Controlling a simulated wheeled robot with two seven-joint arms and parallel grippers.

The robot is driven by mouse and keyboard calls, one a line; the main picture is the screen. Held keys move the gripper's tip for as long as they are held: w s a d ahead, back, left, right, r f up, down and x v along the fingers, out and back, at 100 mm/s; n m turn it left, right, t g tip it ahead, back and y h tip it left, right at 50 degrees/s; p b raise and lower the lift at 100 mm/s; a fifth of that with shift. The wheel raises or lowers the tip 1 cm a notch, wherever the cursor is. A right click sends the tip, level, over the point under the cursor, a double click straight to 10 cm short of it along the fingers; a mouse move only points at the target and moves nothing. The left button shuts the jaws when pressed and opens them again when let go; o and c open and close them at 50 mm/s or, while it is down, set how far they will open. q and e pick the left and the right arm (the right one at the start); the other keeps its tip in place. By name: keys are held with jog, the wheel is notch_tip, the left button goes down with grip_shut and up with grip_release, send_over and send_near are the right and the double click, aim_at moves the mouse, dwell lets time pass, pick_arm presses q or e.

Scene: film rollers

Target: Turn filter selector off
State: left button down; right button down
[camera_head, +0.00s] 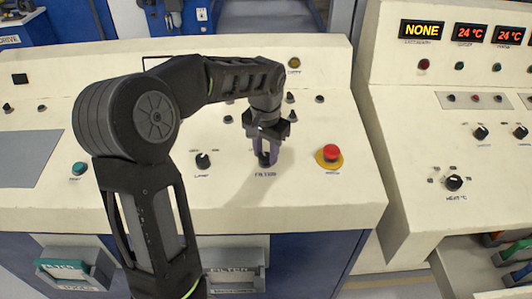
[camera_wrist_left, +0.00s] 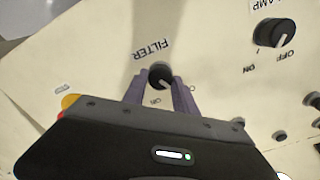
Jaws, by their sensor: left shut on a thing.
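The filter selector is a small round black knob on the cream console. In the left wrist view the knob (camera_wrist_left: 160,76) shows between the purple fingertips, below the upside-down FILTER label (camera_wrist_left: 152,49). My left gripper (camera_head: 265,158) reaches down onto it in the head view, just above the FILTER label (camera_head: 265,174). In the left wrist view the left gripper (camera_wrist_left: 160,88) has a finger on each side of the knob and is shut on it. The knob's pointer and part of its markings are hidden by the fingers. My right gripper is in neither view.
A lamp knob (camera_head: 203,161) sits to the left, and a red mushroom button (camera_head: 331,153) on a yellow base to the right. Several small black knobs stand behind the gripper. A second console (camera_head: 420,150) with displays is at the right.

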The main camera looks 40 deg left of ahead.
aim_at(266, 158)
pick_arm(q)
jog(key=shift+n, duration=0.3)
jog(key=c, duration=1)
grip_release()
jog(key=r, duration=0.7)
jog(key=shift+s+d+r, duration=0.25)
jog(key=shift+s+r, duration=0.1)
jog(key=shift+r, duration=0.05)
